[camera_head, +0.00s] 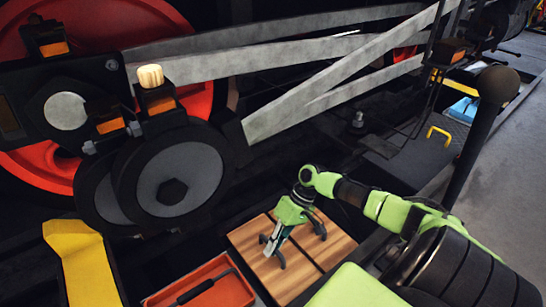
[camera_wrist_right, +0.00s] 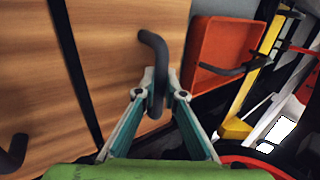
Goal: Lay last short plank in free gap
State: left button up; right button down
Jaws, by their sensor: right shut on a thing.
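Wooden planks with dark bent handles lie side by side beside the wheels. In the head view my right gripper (camera_head: 270,244) reaches down over them. In the right wrist view my right gripper (camera_wrist_right: 156,98) is shut on the dark handle (camera_wrist_right: 153,48) of one short plank (camera_wrist_right: 122,48). A narrow dark seam separates this plank from a neighbouring plank (camera_wrist_right: 28,70), where another handle (camera_wrist_right: 14,153) shows. The held plank appears about level with its neighbour; I cannot tell whether it is fully seated. The gripper and arm hide part of the planks in the head view. My left gripper is out of view.
A red tray (camera_head: 238,291) with a dark handle sits just left of the planks. A yellow part (camera_head: 80,260) stands farther left. Large wheels and grey rods (camera_head: 240,62) rise behind. A dark post (camera_head: 470,145) stands at right.

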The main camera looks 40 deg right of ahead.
jog(key=shift+f, duration=0.15)
jog(key=c, duration=2)
grip_release()
jog(key=shift+c, duration=0.2)
jog(key=v, duration=1.2)
jog(key=shift+a, duration=0.15)
